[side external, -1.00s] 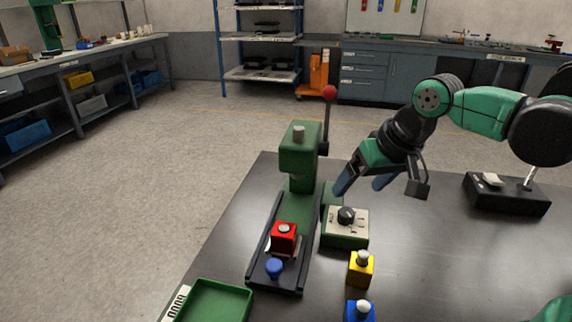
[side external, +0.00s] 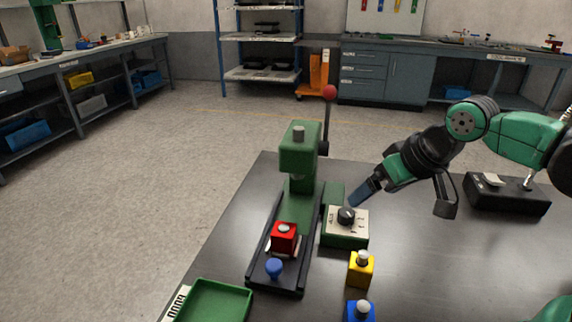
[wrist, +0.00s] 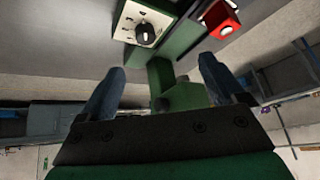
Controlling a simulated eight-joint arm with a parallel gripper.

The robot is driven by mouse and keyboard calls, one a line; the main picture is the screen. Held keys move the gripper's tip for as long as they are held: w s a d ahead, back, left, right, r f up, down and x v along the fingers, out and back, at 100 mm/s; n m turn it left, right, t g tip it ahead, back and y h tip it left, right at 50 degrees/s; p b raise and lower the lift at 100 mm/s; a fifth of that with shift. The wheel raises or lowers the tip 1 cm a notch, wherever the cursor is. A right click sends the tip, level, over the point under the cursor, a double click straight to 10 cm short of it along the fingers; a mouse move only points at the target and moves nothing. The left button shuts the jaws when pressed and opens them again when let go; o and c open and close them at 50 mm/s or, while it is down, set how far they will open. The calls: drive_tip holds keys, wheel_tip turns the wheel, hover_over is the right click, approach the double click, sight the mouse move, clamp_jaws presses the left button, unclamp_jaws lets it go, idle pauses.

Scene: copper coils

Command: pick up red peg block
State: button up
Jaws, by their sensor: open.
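The red peg block (side external: 284,239), a red cube with a grey peg on top, sits on the bed of the green press (side external: 299,158). In the wrist view the red block (wrist: 223,20) shows at the upper right, beyond the fingers. My gripper (side external: 361,193) is open and empty, tilted, near the control box with a black knob (side external: 346,218), to the right of and farther back than the red block. In the wrist view the two blue fingers of my gripper (wrist: 160,82) stand wide apart with the press between and beyond them.
A blue knob (side external: 274,267) stands in front of the red block on the press bed. A yellow peg block (side external: 361,269) and a blue peg block (side external: 359,312) stand to the right. A green tray (side external: 220,303) lies front left. The press has a red-balled lever (side external: 330,92).

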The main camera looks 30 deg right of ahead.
drive_tip(key=w+a+m+g, duration=0.3)
drive_tip(key=w+a+m, duration=0.1)
drive_tip(key=w+a, duration=0.2)
drive_tip(key=m+g, duration=0.3)
drive_tip(key=m, duration=0.1)
hover_over(284, 227)
drive_tip(key=f, duration=0.5)
drive_tip(key=shift+s+d, duration=0.1)
drive_tip(key=shift+d, duration=0.1)
drive_tip(key=shift+a+f, duration=0.25)
drive_tip(key=shift+f, duration=2.85)
clamp_jaws()
